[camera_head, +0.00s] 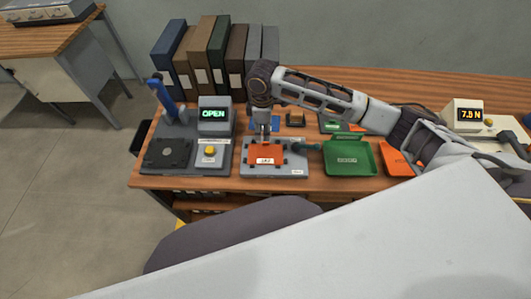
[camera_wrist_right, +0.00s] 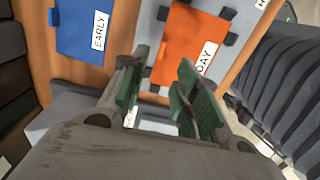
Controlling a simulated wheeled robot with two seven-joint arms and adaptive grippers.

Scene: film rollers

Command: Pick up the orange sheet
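The orange sheet (camera_head: 266,155) lies flat on a grey holder (camera_head: 250,171) near the front of the desk, with a white label on it. In the right wrist view the orange sheet (camera_wrist_right: 185,45) has small dark blocks at its edges and a label reading DAY. My right gripper (camera_head: 263,138) points down at the sheet's far edge in the head view. In the wrist view my right gripper (camera_wrist_right: 161,82) has its green-padded fingers apart with nothing between them. I cannot tell its height above the sheet. My left gripper is not in view.
A blue sheet (camera_wrist_right: 85,28) labelled EARLY lies beside the orange one. A device with an OPEN display (camera_head: 214,115) stands left, binders (camera_head: 208,50) behind. A green tray (camera_head: 352,158) and an orange tray (camera_head: 397,164) lie right, and a box reading 7.5 N (camera_head: 464,115) beyond.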

